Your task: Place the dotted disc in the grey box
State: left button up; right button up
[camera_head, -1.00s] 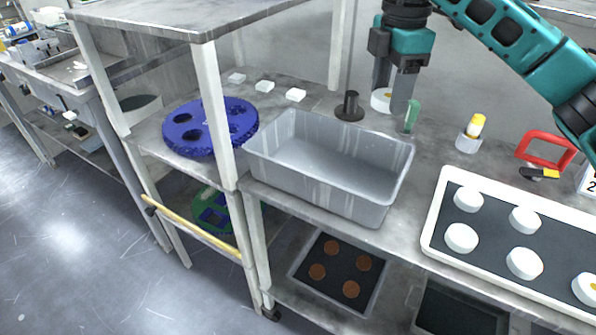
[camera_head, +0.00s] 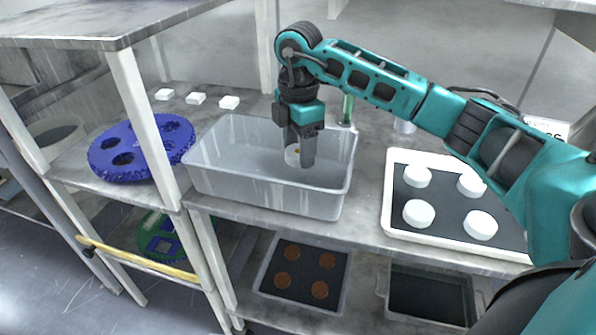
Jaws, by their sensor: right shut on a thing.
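The grey box (camera_head: 228,186) stands open on the bench in the middle of the view. My right gripper (camera_head: 299,158) points down inside the outline of the box, towards its right part. It is shut on the dotted disc (camera_head: 291,156), a white disc with a small yellow mark, mostly hidden by the fingers. I cannot tell whether the disc touches the box floor. My left gripper is not in view.
A white-rimmed tray (camera_head: 387,214) with several white discs lies right of the box. A blue toothed platen (camera_head: 120,168) lies to the left, behind a shelf post (camera_head: 146,125). White blocks (camera_head: 196,98) lie behind. A lower-shelf tray (camera_head: 262,275) holds brown discs.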

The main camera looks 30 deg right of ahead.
aim_at(299, 181)
jog(key=shift+f+b, duration=0.3)
jog(key=shift+f, duration=2.55)
jog(key=shift+f, duration=0.1)
jog(key=o, duration=1.1)
notch_tip(299, 181, up, 12)
jog(key=shift+r+p, duration=0.15)
jog(key=shift+p, duration=0.65)
